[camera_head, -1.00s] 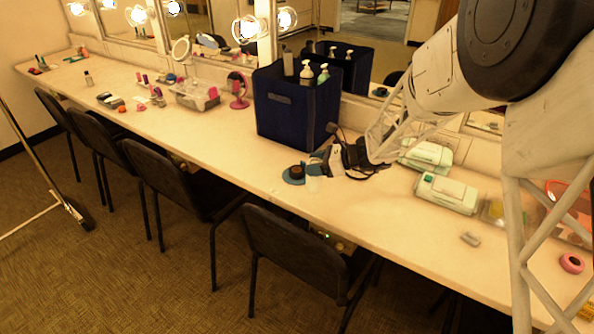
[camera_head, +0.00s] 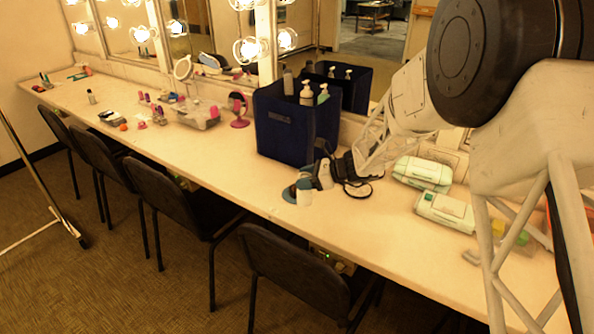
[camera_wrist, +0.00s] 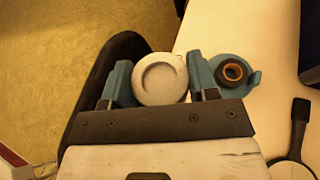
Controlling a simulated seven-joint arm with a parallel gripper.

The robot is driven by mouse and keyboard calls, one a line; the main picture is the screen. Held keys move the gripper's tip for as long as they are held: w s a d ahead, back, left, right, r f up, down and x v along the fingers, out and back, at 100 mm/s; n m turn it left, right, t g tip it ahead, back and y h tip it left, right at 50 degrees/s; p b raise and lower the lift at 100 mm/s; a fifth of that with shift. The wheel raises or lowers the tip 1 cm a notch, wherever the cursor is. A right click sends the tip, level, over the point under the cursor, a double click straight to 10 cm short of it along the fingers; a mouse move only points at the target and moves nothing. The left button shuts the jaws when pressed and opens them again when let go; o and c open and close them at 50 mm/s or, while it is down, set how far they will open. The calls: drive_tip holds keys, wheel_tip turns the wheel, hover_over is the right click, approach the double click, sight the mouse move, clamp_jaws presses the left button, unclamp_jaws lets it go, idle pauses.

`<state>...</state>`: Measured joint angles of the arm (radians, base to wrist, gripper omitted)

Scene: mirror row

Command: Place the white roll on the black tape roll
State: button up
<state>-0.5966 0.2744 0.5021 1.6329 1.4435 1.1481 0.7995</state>
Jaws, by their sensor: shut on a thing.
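My gripper (camera_wrist: 161,84) is shut on the white roll (camera_wrist: 160,76), with one teal finger on each side of it in the wrist view. The black tape roll (camera_wrist: 232,71), with an orange-brown inside, lies on a teal round piece (camera_wrist: 254,79) just right of the right finger. The white roll is beside it in this view, not over it. There the black tape roll is hidden or too small to tell.
A dark blue bin (camera_head: 290,130) with bottles stands behind my gripper, close to the mirror. A black-handled thing (camera_wrist: 298,125) lies to the right. Green-white cases (camera_head: 445,211) are farther right. Black chairs (camera_head: 295,270) line the counter's front edge (camera_head: 262,218).

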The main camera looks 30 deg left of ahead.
drive_tip(key=w+a+f, duration=0.1)
drive_tip(key=w+a, duration=0.8)
drive_tip(key=w, duration=0.1)
drive_tip(key=shift+a+f, duration=0.15)
drive_tip(key=shift+a, duration=0.05)
drive_tip(key=shift+s, duration=0.1)
drive_tip(key=shift+f, duration=1.75)
drive_tip(key=shift+f, duration=0.2)
drive_tip(key=o, duration=0.9)
drive_tip(key=shift+o, duration=0.2)
drive_tip(key=shift+r, duration=0.1)
